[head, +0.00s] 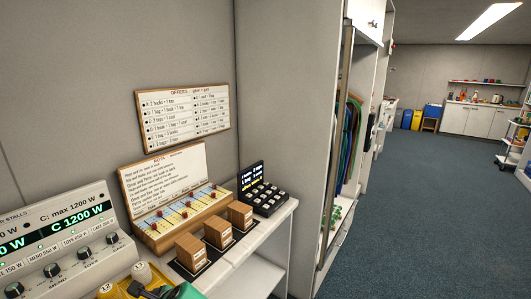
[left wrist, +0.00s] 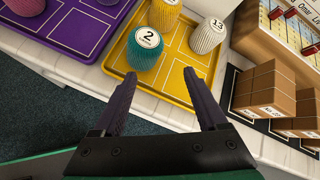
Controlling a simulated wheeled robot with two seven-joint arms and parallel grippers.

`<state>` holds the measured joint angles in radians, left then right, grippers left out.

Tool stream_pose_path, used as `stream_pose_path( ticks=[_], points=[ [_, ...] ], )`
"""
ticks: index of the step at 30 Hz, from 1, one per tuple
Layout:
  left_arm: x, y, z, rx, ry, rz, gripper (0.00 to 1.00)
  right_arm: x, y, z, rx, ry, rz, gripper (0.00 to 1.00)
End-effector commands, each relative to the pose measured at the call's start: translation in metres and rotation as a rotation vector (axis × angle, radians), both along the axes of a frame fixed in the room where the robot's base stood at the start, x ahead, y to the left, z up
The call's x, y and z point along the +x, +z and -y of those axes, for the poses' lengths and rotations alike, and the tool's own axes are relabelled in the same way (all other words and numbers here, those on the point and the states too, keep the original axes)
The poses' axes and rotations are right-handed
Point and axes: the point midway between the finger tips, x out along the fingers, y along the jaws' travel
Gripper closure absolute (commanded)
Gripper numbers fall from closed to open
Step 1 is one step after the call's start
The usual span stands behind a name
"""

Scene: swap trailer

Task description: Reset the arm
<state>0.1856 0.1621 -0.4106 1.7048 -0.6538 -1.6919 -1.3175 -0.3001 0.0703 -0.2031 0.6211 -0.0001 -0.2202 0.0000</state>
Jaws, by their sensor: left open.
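My left gripper (left wrist: 160,76) is open in the left wrist view, its two dark fingers apart with nothing between them. It hangs over the near edge of a yellow tray (left wrist: 178,92) marked with white lines. A teal cylinder labelled 2 (left wrist: 146,52) stands on the tray beyond the left fingertip. A pale cylinder labelled 13 (left wrist: 207,37) stands beyond the right fingertip. In the head view, only part of the left gripper (head: 148,288) shows at the bottom edge, beside the yellow tray (head: 117,291). My right gripper is in neither view.
A purple tray (left wrist: 75,45) lies left of the yellow one. Several brown boxes (head: 218,232) stand on dark mats to the right, before a wooden board (head: 180,213) and a black keypad unit (head: 262,197). A control panel (head: 60,245) is at left. Carpeted floor (head: 430,200) is open at right.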

Motion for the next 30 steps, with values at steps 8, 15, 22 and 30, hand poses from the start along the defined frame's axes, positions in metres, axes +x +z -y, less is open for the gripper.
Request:
stream_pose_path(
  ticks=[8,15,22,30],
  points=[
    [-0.06,-0.054,0.022,-0.452,0.299,0.189,0.25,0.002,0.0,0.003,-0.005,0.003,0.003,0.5],
    [-0.113,-0.074,0.042,-0.794,0.651,0.318,0.25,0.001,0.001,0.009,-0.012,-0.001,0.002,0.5],
    [-0.157,-0.073,0.057,-1.039,1.0,0.405,0.25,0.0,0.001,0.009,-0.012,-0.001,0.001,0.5],
    [-0.169,-0.103,0.066,-1.129,1.192,0.424,0.25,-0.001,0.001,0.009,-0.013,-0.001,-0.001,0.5]
  ],
)
